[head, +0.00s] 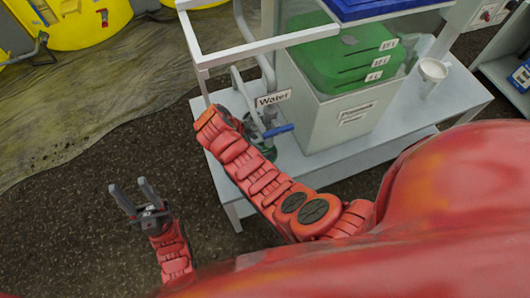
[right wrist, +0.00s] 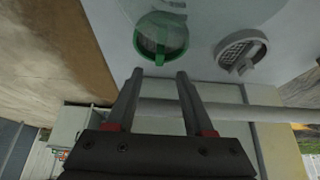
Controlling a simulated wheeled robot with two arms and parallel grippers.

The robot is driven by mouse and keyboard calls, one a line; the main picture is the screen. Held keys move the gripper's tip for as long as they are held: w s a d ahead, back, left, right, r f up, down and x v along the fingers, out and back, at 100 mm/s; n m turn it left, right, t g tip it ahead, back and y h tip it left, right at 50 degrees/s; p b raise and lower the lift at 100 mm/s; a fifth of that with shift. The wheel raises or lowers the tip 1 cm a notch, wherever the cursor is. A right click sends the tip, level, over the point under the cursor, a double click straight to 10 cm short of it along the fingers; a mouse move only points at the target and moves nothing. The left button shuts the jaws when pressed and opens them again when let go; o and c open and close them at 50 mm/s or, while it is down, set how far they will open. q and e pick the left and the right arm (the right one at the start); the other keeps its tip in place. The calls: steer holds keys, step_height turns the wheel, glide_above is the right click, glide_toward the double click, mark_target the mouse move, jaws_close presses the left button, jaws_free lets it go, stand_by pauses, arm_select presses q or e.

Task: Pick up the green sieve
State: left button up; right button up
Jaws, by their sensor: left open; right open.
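The green sieve (right wrist: 161,37) is a round green-rimmed strainer with a dark mesh, on the pale surface in the right wrist view. My right gripper (right wrist: 158,74) is open and empty, its two fingertips just short of the sieve's rim and spread to either side of its middle. In the head view a small green patch (head: 267,152) shows beside my right arm, mostly covered; I cannot tell if it is the sieve. My left gripper (head: 137,196) is open and empty above the dark floor, away from the skid.
A grey sieve (right wrist: 240,50) lies right of the green one. The head view shows a blue-handled valve (head: 278,130), a "Water" sign (head: 273,98), a grey box (head: 335,115) with green containers (head: 345,58), a white cup (head: 431,75) and the white skid frame (head: 260,45).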

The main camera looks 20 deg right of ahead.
steer(key=shift+d+f+p, duration=0.35)
steer(key=shift+f, duration=0.1)
steer(key=p+x, duration=0.1)
steer(key=x, duration=0.2)
steer(key=shift+a, duration=0.1)
steer(key=shift+d+f, duration=0.3)
steer(key=shift+f, duration=0.35)
jaws_close()
stand_by(0.6)
